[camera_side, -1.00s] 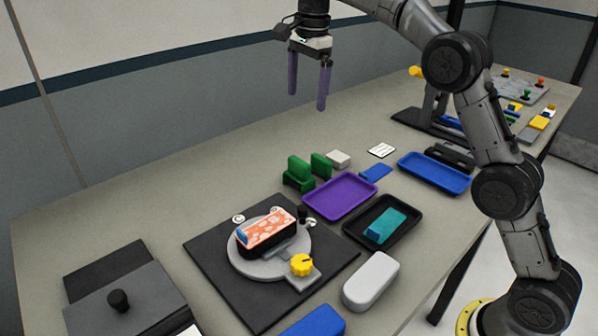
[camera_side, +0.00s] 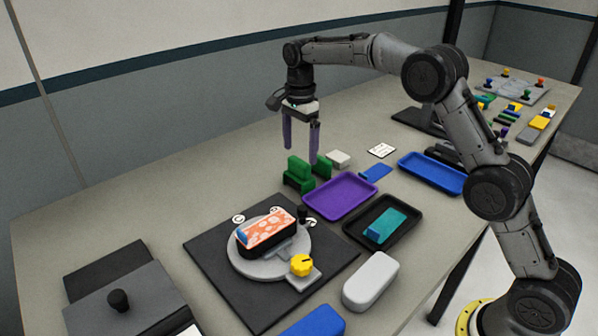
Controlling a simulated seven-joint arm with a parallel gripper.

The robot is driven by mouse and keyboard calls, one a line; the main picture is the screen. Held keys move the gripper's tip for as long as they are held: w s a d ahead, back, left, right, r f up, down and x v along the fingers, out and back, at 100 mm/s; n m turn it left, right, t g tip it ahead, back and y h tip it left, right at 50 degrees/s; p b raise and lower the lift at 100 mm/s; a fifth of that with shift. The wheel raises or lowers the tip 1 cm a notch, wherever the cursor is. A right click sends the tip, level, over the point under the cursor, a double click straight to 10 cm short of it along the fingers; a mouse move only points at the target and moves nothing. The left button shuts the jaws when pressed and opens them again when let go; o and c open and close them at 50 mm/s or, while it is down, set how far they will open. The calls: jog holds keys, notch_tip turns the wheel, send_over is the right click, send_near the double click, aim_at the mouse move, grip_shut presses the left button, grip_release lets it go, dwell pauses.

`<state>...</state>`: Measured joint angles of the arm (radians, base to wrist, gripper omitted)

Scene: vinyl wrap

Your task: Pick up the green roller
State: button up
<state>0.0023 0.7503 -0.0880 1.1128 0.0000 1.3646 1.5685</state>
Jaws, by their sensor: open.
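A green object (camera_side: 299,173) with upright blocks stands on the table behind the purple tray. A second green upright piece (camera_side: 321,166) is just to its right. I cannot make out a clear roller shape in either. My gripper (camera_side: 301,156) points down with its two purple fingers apart and nothing between them.
The purple tray (camera_side: 326,214), black tray (camera_side: 348,228) with a teal block, and blue tray (camera_side: 455,188) lie nearby. A patterned orange block (camera_side: 268,232) sits on a grey turntable (camera_side: 243,268). The table left of the gripper is clear.

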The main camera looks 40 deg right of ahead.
aim_at(299, 160)
notch_tip(299, 160, down, 5)
jog(key=shift+w+r, duration=0.1)
jog(key=c, duration=1.2)
jog(key=shift+r, duration=0.1)
jog(key=shift+r, duration=0.5)
notch_tip(299, 160, up, 2)
jog(key=shift+r, duration=0.2)
jog(key=s+r, duration=0.9)
jog(key=s, duration=0.5)
jog(key=shift+r, duration=0.2)
